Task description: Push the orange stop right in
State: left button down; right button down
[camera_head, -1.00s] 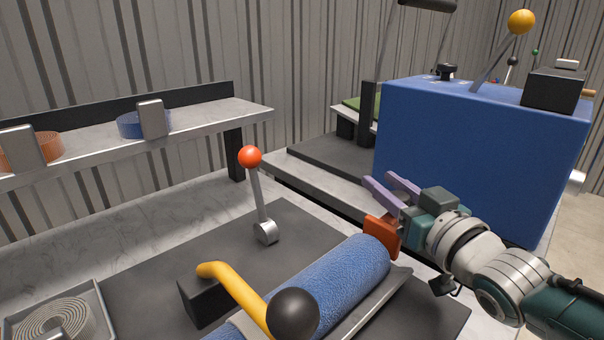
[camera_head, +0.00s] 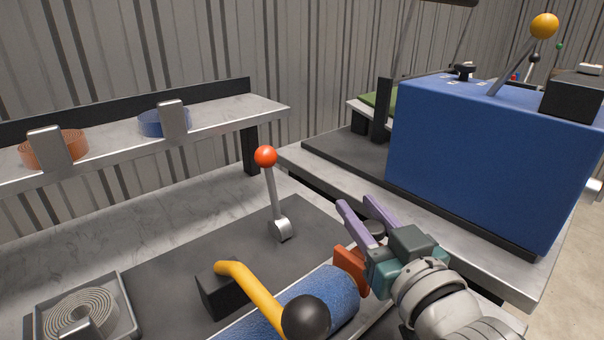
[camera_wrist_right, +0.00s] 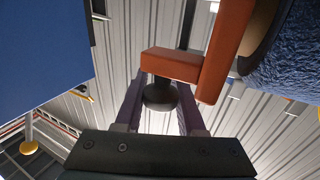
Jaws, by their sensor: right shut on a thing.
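The orange stop (camera_head: 350,268) is an L-shaped piece against the right end of the blue turf roll (camera_head: 335,300). In the right wrist view the orange stop (camera_wrist_right: 172,64) shows close up beside the blue roll (camera_wrist_right: 285,60). A dark round knob (camera_wrist_right: 160,94) sits below the stop's arm, between my two purple fingers. My right gripper (camera_head: 357,212) is shut on this knob, with the dark knob (camera_head: 374,228) partly visible between the fingers in the head view. The fingertips are partly hidden behind the stop in the wrist view. My left gripper is not in view.
A red-topped lever (camera_head: 273,195) stands behind the roll. A yellow handle (camera_head: 252,287) with a black ball (camera_head: 305,317) reaches over the roll. A large blue box (camera_head: 480,165) stands to the right. A grey tray (camera_head: 125,300) with a coil is at lower left.

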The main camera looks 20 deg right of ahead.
jog(key=shift+a, duration=0.2)
jog(key=c, duration=0.9)
grip_release()
jog(key=shift+r, duration=0.1)
jog(key=o, duration=0.4)
jog(key=shift+a, duration=0.1)
jog(key=shift+s, duration=0.1)
jog(key=s+p, duration=0.1)
jog(key=s, duration=0.9)
jog(key=shift+w, duration=0.1)
